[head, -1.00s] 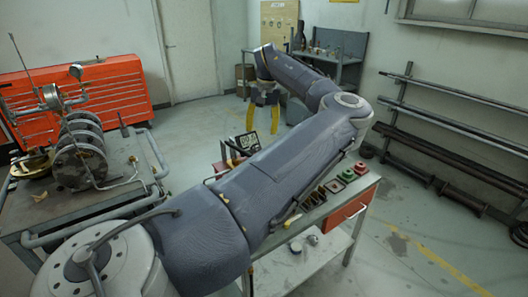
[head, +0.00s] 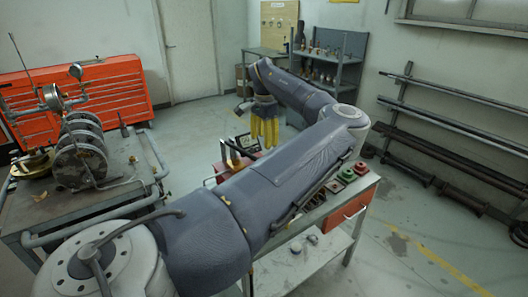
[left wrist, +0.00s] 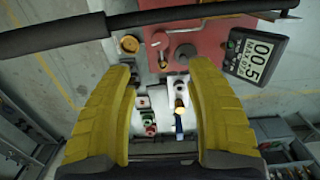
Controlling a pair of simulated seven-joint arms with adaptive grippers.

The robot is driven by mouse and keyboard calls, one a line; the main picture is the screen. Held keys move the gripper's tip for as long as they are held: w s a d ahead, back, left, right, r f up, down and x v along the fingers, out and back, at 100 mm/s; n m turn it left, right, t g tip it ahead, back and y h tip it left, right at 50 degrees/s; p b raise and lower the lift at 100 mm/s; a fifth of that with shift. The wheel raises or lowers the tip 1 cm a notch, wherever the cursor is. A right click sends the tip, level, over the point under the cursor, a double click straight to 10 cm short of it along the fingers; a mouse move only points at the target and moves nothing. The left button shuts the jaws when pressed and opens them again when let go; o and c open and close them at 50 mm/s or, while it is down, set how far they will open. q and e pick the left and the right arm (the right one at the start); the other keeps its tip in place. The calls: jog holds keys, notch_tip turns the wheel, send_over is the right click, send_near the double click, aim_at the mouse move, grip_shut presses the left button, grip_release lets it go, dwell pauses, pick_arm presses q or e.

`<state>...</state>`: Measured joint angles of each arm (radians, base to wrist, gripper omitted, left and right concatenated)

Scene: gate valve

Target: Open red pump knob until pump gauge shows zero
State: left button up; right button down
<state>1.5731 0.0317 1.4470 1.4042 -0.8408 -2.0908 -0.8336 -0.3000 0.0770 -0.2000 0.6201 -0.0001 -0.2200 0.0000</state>
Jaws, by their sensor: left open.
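My left gripper (head: 264,143) hangs over the tool cart beside the red pump (head: 224,174). In the left wrist view, its yellow fingers (left wrist: 164,110) are wide apart with nothing between the tips. I cannot tell for sure which is the pump knob. The black pump gauge (left wrist: 257,57) at the upper right seems to read 00.5. My right gripper is not in view.
A black bar (left wrist: 150,17) crosses above the pump in the left wrist view. Small red (head: 360,168) and green (head: 347,176) items lie on the cart's right end. A metal bench (head: 95,202) with a valve assembly (head: 80,155) stands left. Open floor lies behind.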

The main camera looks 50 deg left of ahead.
pick_arm(q)
notch_tip(320, 180, down, 14)
jog(key=shift+f, duration=0.1)
dwell(0.5)
jog(key=shift+c, duration=0.2)
grip_shut()
